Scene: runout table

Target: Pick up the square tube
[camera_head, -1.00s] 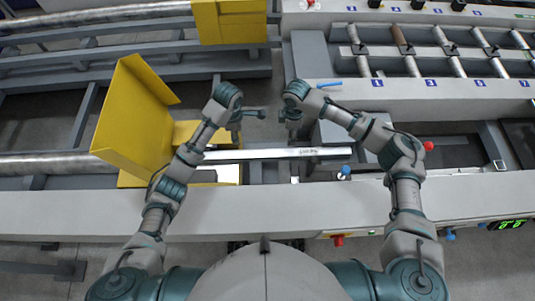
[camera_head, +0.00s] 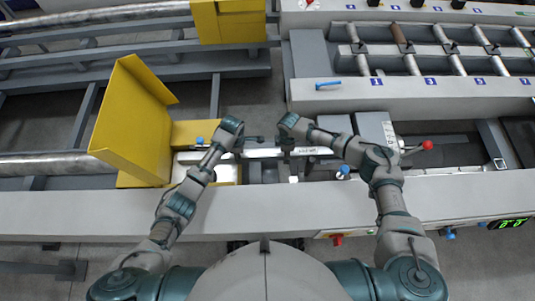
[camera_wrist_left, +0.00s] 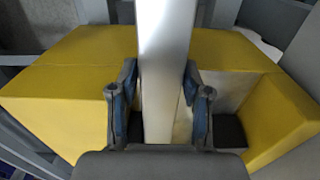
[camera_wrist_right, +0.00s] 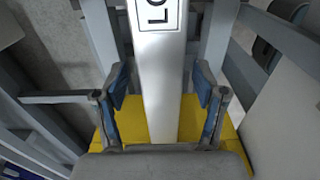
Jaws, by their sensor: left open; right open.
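The square tube (camera_head: 264,153) is a long pale metal bar lying left to right across the runout table (camera_head: 260,212), with a printed label near its right part. My left gripper (camera_head: 238,150) is open at the tube, left of its middle. In the left wrist view the tube (camera_wrist_left: 165,60) runs between the fingers (camera_wrist_left: 162,92), close to both. My right gripper (camera_head: 287,151) is open at the tube, a short way right of the left one. In the right wrist view the tube (camera_wrist_right: 158,75) with its label passes between the spread fingers (camera_wrist_right: 162,95), with gaps on both sides.
A yellow upright guard (camera_head: 135,120) stands left of my left gripper, over the tube's left end. A grey machine bed with rollers (camera_head: 410,65) lies at the back right. A red-knobbed lever (camera_head: 427,145) and a blue knob (camera_head: 343,171) are to the right.

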